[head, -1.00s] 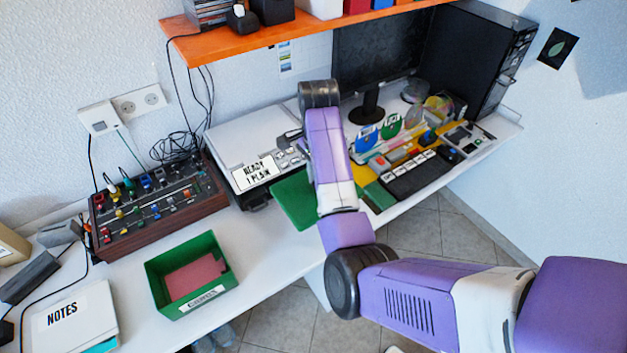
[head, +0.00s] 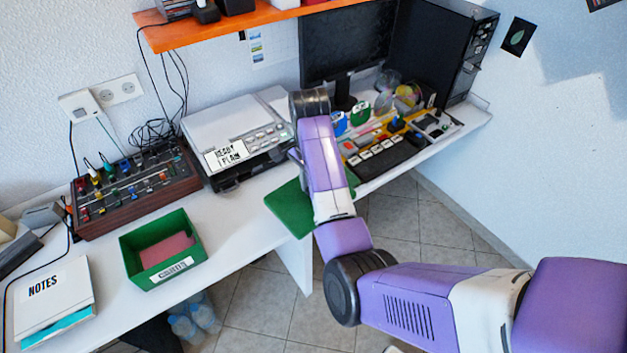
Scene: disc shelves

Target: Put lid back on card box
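The card box (head: 192,259) is an open green box on the white desk, with pinkish-red cards (head: 167,250) inside and a white label on its front. A flat green panel, which looks like its lid (head: 288,208), is near the desk's front edge, to the right of the box. My purple arm crosses in front of the lid and hides part of it. My gripper is hidden behind the arm, so I cannot see whether it holds the lid.
A printer (head: 235,130) stands behind the lid, and a knobbed mixer (head: 135,187) behind the box. A notes binder (head: 50,300) lies at left. Bare desk (head: 240,215) lies between box and lid.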

